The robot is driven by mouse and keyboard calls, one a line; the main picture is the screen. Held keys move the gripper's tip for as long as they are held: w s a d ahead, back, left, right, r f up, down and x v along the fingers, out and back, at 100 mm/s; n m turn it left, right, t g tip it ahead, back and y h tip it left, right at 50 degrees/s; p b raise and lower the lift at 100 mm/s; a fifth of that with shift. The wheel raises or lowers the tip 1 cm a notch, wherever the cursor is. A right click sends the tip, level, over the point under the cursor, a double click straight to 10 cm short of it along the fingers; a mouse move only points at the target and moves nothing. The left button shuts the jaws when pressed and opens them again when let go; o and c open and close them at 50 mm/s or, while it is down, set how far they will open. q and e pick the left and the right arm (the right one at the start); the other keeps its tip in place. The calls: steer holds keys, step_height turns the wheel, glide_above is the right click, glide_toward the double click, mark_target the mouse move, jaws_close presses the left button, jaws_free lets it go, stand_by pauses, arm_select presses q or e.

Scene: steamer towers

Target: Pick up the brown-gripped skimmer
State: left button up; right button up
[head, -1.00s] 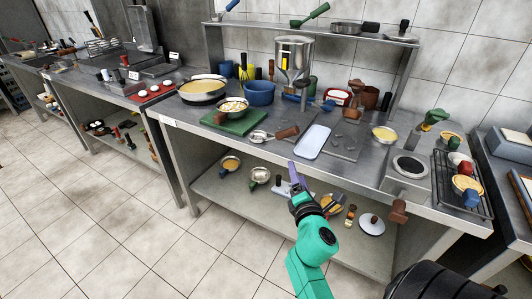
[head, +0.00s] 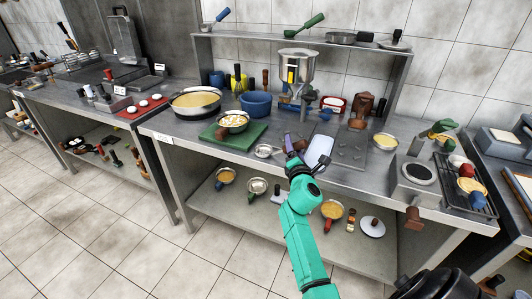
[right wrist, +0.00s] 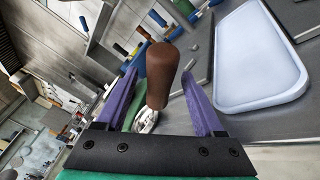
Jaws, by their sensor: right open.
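The brown-gripped skimmer lies on the metal counter. Its metal head (head: 264,151) shows just left of my right gripper (head: 294,150) in the head view, and its handle is largely hidden there behind the gripper. In the right wrist view its brown grip (right wrist: 162,72) stands out between the two purple fingers of the right gripper (right wrist: 160,78), with a gap to the finger on each side. The right gripper is open and holds nothing. My left gripper is not in view.
A pale blue-white tray (head: 319,150) lies close right of the gripper. A green board (head: 213,136) with a bowl (head: 233,121) is to the left, and a blue pot (head: 256,104) stands behind. A lower shelf (head: 240,210) holds several pans and lids.

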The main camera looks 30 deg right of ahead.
steer(key=shift+s+r, duration=0.1)
steer(key=shift+s, duration=0.05)
steer(key=c, duration=0.7)
jaws_close()
stand_by(0.4)
